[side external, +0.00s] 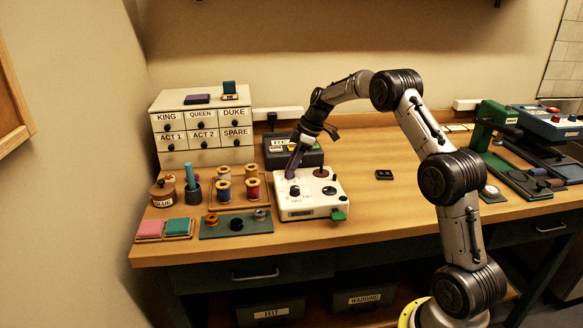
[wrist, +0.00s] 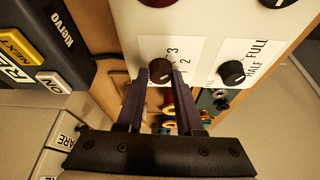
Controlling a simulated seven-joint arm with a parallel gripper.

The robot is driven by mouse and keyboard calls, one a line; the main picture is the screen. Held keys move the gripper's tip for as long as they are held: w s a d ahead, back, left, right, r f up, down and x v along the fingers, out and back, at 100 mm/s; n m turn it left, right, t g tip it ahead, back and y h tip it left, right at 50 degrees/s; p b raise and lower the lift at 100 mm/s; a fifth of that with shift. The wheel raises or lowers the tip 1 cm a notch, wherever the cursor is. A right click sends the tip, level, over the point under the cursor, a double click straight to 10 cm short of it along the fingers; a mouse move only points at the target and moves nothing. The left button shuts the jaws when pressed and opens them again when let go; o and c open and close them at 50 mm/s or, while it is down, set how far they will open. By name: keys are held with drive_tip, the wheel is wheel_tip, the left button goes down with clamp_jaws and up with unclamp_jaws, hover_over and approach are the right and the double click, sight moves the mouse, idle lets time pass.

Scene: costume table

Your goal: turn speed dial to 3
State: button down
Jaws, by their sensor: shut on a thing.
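The white machine box (side external: 306,205) stands on the table in the side external view. In the wrist view, the speed dial (wrist: 160,71) is a small dark knob on its white panel, with printed numbers 2 and 3 beside it. My gripper (wrist: 159,77) has its two purple-grey fingers on either side of this knob, shut on it. In the side external view, my gripper (side external: 290,175) reaches down to the box's back left corner and hides the dial. The knob's pointer direction cannot be read clearly.
A second dark dial marked HALF and FULL (wrist: 232,72) sits close by; it also shows in the side external view (side external: 295,191). A dark red knob (side external: 320,172) is on the box. A dark box (side external: 308,150) stands behind, thread spools (side external: 224,190) to the left.

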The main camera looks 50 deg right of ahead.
drive_tip(key=shift+d+n+g+y, duration=0.15)
drive_tip(key=shift+n+g, duration=0.25)
drive_tip(key=shift+n, duration=0.7)
drive_tip(key=shift+a+n+g+y, duration=0.1)
drive_tip(key=shift+n+g+y, duration=0.25)
drive_tip(key=shift+n, duration=0.75)
drive_tip(key=c, duration=0.6)
unclamp_jaws()
drive_tip(key=shift+o, duration=0.2)
drive_tip(key=v, duration=1.4)
drive_tip(key=shift+w+f, duration=0.1)
drive_tip(key=shift+w, duration=0.05)
